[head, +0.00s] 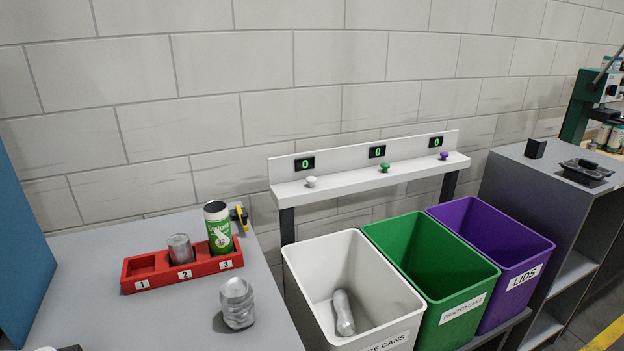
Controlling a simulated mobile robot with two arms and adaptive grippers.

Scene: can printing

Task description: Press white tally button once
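The white tally button (310,181) stands on the left part of a white shelf (345,178). The small display (304,163) behind it reads 0 in green. A green button (384,168) and a purple button (444,155) stand farther right on the same shelf, and the displays behind them also read 0. Neither of my grippers can be made out in the head view.
White (305,262), green (380,236) and purple (440,212) bins stand below the shelf; a can lies in the white one. The grey table (95,245) holds a red numbered rack (150,280) with a silver can and a green can, and a dented can (237,303).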

